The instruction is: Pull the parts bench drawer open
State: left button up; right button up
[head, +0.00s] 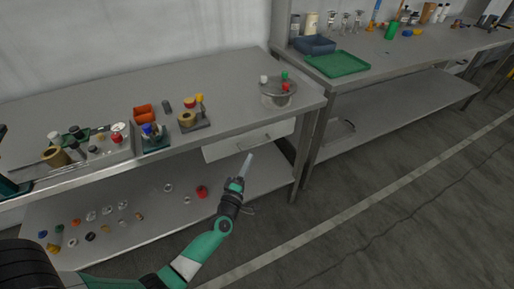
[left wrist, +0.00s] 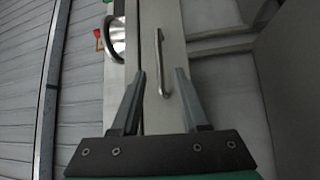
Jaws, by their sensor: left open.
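The parts bench (head: 235,100) is the grey table at the left in the head view. Its drawer (head: 222,150) is a pale front under the bench top, and it looks shut. A slim bar handle shows on the drawer front in the left wrist view (left wrist: 159,55). My left gripper (head: 249,158) is in front of the drawer. In the left wrist view its two fingers (left wrist: 159,73) are apart, with the lower part of the handle between them in the picture. Whether they touch it I cannot tell. My right gripper is not in view.
A round metal vessel (head: 278,97) stands on the bench top above the drawer's right part. Several fittings sit at the left, and loose small parts lie on the lower shelf (head: 150,222). A second bench (head: 400,55) stands to the right. The floor in front (head: 370,210) is clear.

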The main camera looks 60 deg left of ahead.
aim_at(257, 145)
pick_arm(q)
jog(key=b+x, duration=0.2)
jog(key=x, duration=0.6)
jog(key=shift+w+a, duration=0.1)
jog(key=shift+w, duration=0.15)
jog(key=shift+w+a+r, duration=0.1)
jog(key=shift+w+a, duration=0.1)
grip_shut()
dwell(0.8)
